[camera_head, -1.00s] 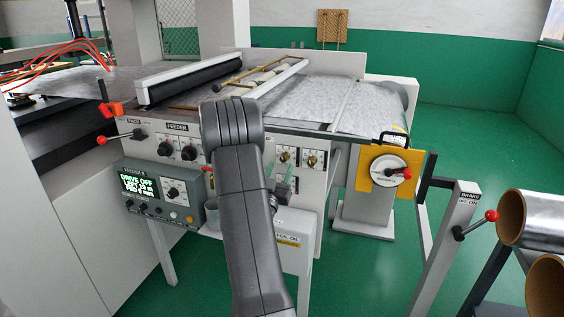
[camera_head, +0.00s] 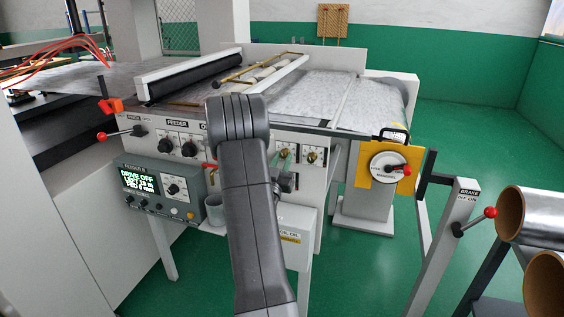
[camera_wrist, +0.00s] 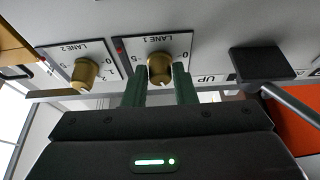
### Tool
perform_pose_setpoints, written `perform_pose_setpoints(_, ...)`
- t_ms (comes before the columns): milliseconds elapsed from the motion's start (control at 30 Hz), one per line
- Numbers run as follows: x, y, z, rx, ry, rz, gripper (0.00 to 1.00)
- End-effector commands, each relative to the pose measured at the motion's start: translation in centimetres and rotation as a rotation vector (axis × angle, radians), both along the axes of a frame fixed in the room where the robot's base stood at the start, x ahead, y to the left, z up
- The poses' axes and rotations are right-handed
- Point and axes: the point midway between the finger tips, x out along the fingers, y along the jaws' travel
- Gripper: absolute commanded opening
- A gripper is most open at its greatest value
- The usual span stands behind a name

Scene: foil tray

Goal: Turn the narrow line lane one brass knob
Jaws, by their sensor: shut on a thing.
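The lane one brass knob (camera_wrist: 160,68) sits on a white plate marked LANE 1 (camera_wrist: 157,43) with a 0 to 5 scale, upside down in the wrist view. My gripper (camera_wrist: 160,84) has one green finger on each side of this knob and is shut on it. In the head view the gripper (camera_head: 285,163) is at the left of two brass knobs on the feeder front, partly hidden by my arm. The knob's pointer mark is not clear.
The lane two brass knob (camera_wrist: 84,73) is close beside it and also shows in the head view (camera_head: 312,157). A black square part (camera_wrist: 258,61) is on the other side. A yellow plate with a crank wheel (camera_head: 388,168) stands farther right.

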Motion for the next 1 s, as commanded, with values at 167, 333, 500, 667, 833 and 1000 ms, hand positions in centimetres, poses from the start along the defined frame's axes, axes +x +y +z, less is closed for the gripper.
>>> perform_pose_setpoints(167, -0.05, -0.11, -0.3, -0.044, 0.015, 0.0, 0.02)
perform_pose_setpoints(333, -0.11, -0.22, -0.44, -0.139, 0.044, -0.001, 0.02)
perform_pose_setpoints(500, -0.17, -0.41, -0.52, -0.277, 0.088, -0.001, 0.02)
perform_pose_setpoints(667, -0.24, -0.53, -0.39, -0.422, 0.135, -0.002, 0.02)
perform_pose_setpoints(833, -0.27, -0.67, -0.18, -0.576, 0.186, -0.002, 0.02)
perform_pose_setpoints(1000, -0.32, -0.82, -0.01, -0.73, 0.237, -0.002, 0.02)
